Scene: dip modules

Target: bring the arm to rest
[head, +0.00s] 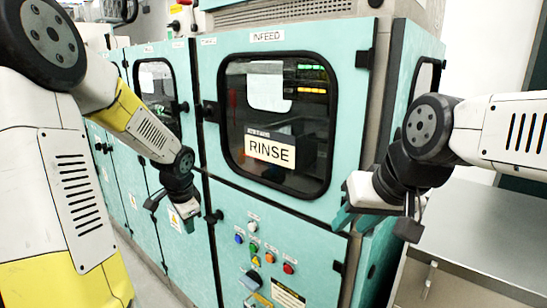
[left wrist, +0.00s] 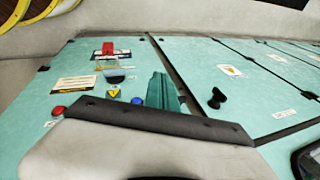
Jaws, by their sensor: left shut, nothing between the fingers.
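My left gripper (head: 190,226) hangs in front of the teal cabinet doors, left of the button panel. Its teal fingers are hard to see against the teal door. In the left wrist view the fingers (left wrist: 163,90) stand together, shut with nothing between them. My right gripper (head: 343,218) is in front of the right edge of the INFEED cabinet (head: 330,225). One teal finger shows, but its opening is not clear. I see nothing held in it.
The INFEED door has a dark window with a RINSE sign (head: 269,149). Below it is a panel with coloured buttons, including a red button (head: 288,268). Door handles, such as a black handle (left wrist: 216,98), stick out. A grey metal surface (head: 470,235) is at the right.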

